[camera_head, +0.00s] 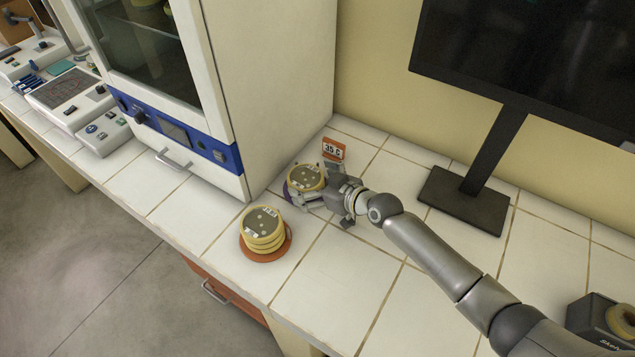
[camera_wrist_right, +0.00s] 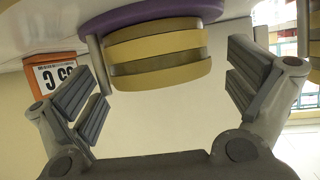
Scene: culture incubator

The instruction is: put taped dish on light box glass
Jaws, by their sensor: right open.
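A stack of yellow dishes (camera_head: 305,177) with dark spots and a pale label on top stands on a purple base (camera_head: 288,192) beside the incubator. My right gripper (camera_head: 315,186) is open, with its fingers at either side of this stack. In the right wrist view, the yellow dishes (camera_wrist_right: 158,52) sit between the two spread fingers, with visible gaps on both sides. I cannot tell which dish is taped. A white device with a dark gridded panel (camera_head: 70,90), apparently the light box, stands far left. My left gripper is out of view.
A second dish stack (camera_head: 262,229) stands on an orange-red base (camera_head: 285,245) near the counter's front edge. An orange "35 C" sign (camera_head: 333,149) stands behind the gripper. The incubator (camera_head: 265,80) stands between stacks and gridded device. A monitor stand (camera_head: 465,200) is at right.

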